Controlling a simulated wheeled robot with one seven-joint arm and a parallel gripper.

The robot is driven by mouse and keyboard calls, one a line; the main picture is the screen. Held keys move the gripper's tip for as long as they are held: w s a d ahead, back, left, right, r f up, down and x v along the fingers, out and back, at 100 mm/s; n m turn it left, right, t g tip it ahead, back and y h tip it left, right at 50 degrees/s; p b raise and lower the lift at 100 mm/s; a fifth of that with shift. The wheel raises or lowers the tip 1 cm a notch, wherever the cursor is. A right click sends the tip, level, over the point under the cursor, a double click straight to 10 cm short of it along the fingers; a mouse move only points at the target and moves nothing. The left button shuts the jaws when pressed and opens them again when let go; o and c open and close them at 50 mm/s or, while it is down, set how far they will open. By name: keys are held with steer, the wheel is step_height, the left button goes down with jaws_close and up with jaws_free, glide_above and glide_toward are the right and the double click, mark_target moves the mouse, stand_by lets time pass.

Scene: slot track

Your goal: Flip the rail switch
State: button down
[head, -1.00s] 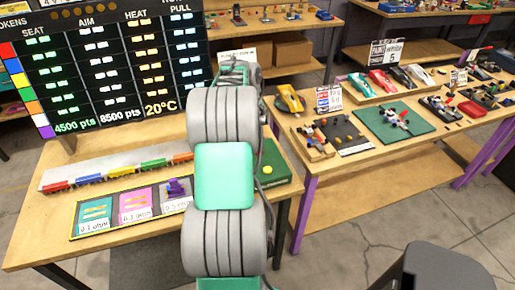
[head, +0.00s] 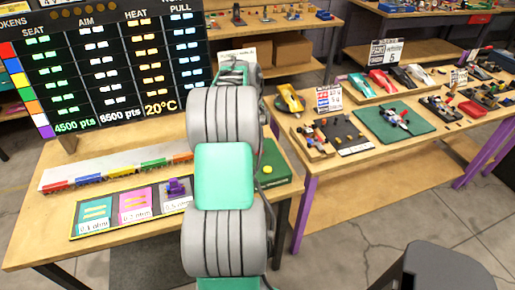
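No part that I can name as the rail switch for certain shows in the head view. On the left table a tray (head: 75,236) holds a teal card, a pink card (head: 134,203) and a purple block-like piece (head: 176,188). A green box (head: 274,180) with a yellow round button (head: 267,169) sits at the table's right side, partly behind my arm. My arm stands upright in the middle and covers part of the table. My gripper is hidden behind it or out of the picture.
A row of small coloured train cars (head: 89,179) stands on a pale strip behind the tray. A large scoreboard (head: 105,70) rises at the back left. A second table (head: 300,205) with model cars stands to the right. A dark stool (head: 445,268) is at the lower right.

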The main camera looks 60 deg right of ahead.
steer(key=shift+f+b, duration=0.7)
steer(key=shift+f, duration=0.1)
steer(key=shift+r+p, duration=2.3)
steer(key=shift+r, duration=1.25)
